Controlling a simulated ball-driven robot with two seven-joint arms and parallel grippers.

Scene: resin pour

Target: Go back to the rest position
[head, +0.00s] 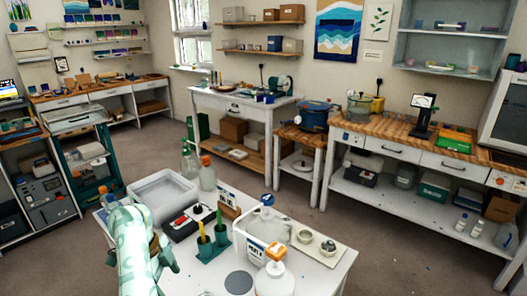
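My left arm rises from the bottom edge at the left of the head view, pale with teal patches. Dark parts beside it seem to be my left gripper (166,258), near the front left of the white worktable (322,280). The arm partly hides them, so I cannot tell whether the gripper is open or shut. I see nothing clearly held. My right arm and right gripper are not in view.
Benches line the walls. Grey floor (400,245) is open at right.

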